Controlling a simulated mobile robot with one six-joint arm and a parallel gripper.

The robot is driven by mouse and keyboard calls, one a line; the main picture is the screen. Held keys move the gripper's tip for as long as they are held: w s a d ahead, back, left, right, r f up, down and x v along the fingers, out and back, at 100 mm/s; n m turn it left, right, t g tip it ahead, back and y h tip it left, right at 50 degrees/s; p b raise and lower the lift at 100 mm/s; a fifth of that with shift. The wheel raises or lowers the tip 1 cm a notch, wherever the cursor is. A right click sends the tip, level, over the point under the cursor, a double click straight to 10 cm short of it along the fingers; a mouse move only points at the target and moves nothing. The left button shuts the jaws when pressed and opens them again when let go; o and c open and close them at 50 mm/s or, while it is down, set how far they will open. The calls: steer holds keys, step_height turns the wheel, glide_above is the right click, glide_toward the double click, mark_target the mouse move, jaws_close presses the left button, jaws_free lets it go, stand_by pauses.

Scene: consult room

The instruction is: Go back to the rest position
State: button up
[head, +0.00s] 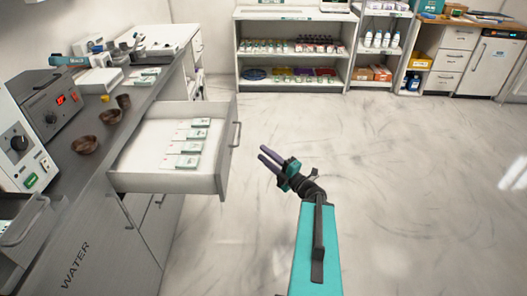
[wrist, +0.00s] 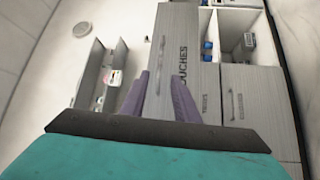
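My gripper (head: 263,153) hangs over open floor to the right of the open drawer (head: 222,170), apart from it. Its two purple fingers point left in the head view. In the wrist view my gripper (wrist: 159,73) shows a gap between its fingers with nothing held. My teal arm reaches up from the bottom of the head view.
The drawer holds several small white-and-green boxes (head: 188,147). The grey counter (head: 72,165) carries brown bowls (head: 84,145) and devices. Shelves (head: 290,65) line the back. A cabinet (wrist: 180,30) fills the wrist view's middle. Floor (head: 420,190) to the right is clear.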

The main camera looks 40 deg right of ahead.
steer(key=shift+s, duration=0.15)
stand_by(0.5)
steer(key=w+f+m+g+h, duration=0.5)
steer(key=f+m, duration=0.4)
steer(key=f, duration=0.4)
steer(key=s+a+f+m+g+h, duration=0.1)
steer(key=s+a+f+m+g, duration=0.15)
steer(key=a+f, duration=0.4)
steer(key=s+a+f+m+g, duration=0.2)
steer(key=a+f+m+g, duration=0.15)
steer(key=f, duration=0.65)
steer(key=s+a+f+m+g+y, duration=0.1)
steer(key=s+a+f+g+y, duration=0.1)
steer(key=s+a+f+g, duration=0.7)
steer(key=s+a+f+m+g+y, duration=0.1)
steer(key=s+a+g, duration=0.4)
steer(key=s+a, duration=1.1)
steer(key=s+f+y, duration=0.1)
steer(key=s, duration=0.2)
steer(key=shift+s+a, duration=0.2)
steer(key=shift+s, duration=0.2)
